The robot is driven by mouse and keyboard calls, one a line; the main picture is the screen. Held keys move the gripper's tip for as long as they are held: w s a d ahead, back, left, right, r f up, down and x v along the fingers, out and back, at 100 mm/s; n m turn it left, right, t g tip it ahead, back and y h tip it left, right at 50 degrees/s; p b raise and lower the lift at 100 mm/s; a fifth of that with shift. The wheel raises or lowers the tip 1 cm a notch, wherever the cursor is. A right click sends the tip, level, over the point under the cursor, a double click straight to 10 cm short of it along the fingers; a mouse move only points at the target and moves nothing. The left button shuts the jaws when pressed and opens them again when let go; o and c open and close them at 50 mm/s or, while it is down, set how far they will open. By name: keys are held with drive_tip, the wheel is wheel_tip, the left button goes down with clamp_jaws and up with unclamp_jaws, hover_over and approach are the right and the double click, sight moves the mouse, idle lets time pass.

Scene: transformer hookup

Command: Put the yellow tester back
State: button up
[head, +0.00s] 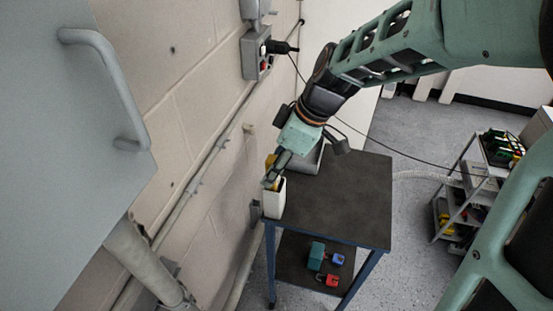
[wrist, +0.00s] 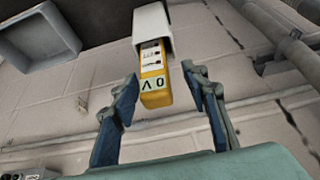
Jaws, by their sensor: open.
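The yellow tester (wrist: 153,72) is in the wrist view, partly inside a white holder (wrist: 152,25). Its lower part, with a label reading "0V" upside down, sticks out of the holder. My gripper (wrist: 160,110) is open, with its two fingers on either side of the tester's end and visible gaps between. In the head view the white holder (head: 274,200) stands at the left edge of the dark table, against the wall.
The dark tabletop (head: 345,205) is mostly clear. A grey tray (head: 309,160) stands at its back, partly behind my arm. A lower shelf holds a teal item (head: 316,256) and red and blue padlocks. A wall socket box (head: 254,55) has a black plug and cable.

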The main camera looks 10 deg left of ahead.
drive_tip(key=shift+r, duration=0.1)
drive_tip(key=v, duration=1.2)
drive_tip(key=shift+r, duration=0.1)
